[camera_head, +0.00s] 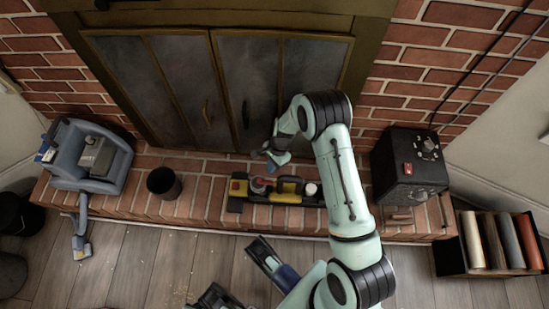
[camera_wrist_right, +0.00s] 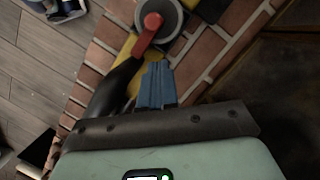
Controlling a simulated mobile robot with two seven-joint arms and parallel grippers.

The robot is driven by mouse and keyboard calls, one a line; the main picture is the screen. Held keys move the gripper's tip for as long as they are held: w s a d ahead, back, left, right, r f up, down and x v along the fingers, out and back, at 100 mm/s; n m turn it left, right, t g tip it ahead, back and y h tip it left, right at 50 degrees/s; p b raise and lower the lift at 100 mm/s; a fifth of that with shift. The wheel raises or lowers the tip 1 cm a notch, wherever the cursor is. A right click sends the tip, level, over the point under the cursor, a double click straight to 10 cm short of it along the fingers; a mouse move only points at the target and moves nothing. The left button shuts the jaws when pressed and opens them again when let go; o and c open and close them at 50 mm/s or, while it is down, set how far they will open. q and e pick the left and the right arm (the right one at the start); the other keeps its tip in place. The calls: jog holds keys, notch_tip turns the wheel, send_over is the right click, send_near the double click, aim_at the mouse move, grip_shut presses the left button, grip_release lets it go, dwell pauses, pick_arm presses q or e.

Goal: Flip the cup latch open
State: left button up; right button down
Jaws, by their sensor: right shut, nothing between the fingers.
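A black and yellow tool (camera_head: 290,191) with a long dark handle lies on the brick hearth, below the fireplace doors. Its round grey cup (camera_head: 258,186) and red lever are near its left end. In the right wrist view the grey cup (camera_wrist_right: 166,14) shows at the top, with the red lever (camera_wrist_right: 148,33) lying across its edge. My right gripper (camera_head: 277,155) is shut and empty, above and behind the tool in the head view. Its blue fingertips (camera_wrist_right: 155,72) point toward the lever's lower end; contact cannot be told.
A blue-grey machine (camera_head: 88,155) and a dark cup (camera_head: 164,183) stand on the hearth to the left. A black box with knobs (camera_head: 409,166) stands to the right. The metal fireplace doors (camera_head: 245,85) rise close behind my right gripper. A dark rack (camera_head: 490,243) stands at the lower right.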

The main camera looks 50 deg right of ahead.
pick_arm(q)
jog(key=shift+s+a+f+g, duration=0.1)
jog(key=shift+s+f+g, duration=0.2)
jog(key=shift+s+f, duration=0.15)
pick_arm(e)
jog(key=shift+w+a+f, duration=0.1)
jog(key=shift+a, duration=0.65)
jog(key=shift+w+a+f, duration=0.1)
jog(key=shift+a, duration=0.65)
